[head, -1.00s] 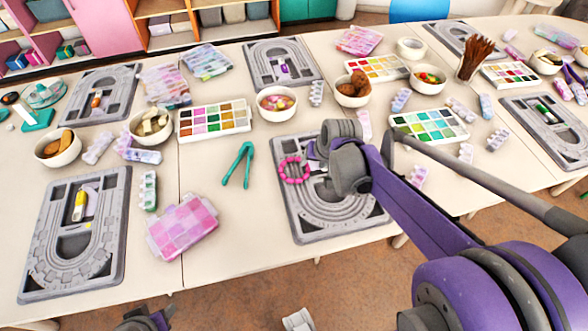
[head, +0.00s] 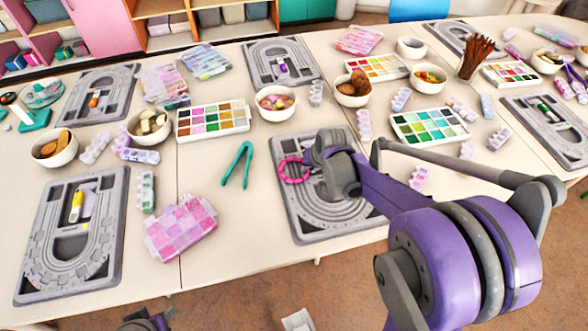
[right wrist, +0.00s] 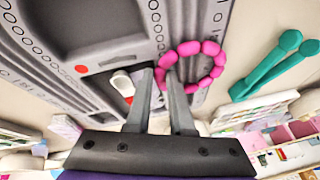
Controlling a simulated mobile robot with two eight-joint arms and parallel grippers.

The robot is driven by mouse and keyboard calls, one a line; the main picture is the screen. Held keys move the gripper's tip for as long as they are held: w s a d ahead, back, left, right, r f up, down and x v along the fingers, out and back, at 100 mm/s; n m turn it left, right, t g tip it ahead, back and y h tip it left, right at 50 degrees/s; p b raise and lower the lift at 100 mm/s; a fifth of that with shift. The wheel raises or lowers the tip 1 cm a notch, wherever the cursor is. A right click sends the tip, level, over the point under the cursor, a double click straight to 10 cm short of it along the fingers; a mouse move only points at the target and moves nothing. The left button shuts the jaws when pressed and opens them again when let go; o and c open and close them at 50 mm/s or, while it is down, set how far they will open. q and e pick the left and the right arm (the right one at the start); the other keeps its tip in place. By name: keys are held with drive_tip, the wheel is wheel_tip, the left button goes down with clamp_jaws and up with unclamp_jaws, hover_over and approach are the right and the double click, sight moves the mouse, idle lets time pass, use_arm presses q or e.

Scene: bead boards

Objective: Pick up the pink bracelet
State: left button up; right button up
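The pink bracelet (head: 281,170) is a ring of round pink beads at the left edge of the grey bead board (head: 285,208) in the front middle. In the right wrist view the bracelet (right wrist: 212,49) shows as a nearly whole ring. My right gripper (right wrist: 160,76) is over the board, with its fingers apart on either side of the bracelet's near edge. One finger appears to reach into the ring. I cannot tell whether they touch the beads. In the head view the right gripper's fingertips are mostly hidden by its wrist.
Teal tweezers (head: 237,165) lie left of the bracelet. A pink bead box (head: 181,227) is further left. Bare table lies between the tweezers and the board.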

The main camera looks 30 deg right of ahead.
clamp_jaws()
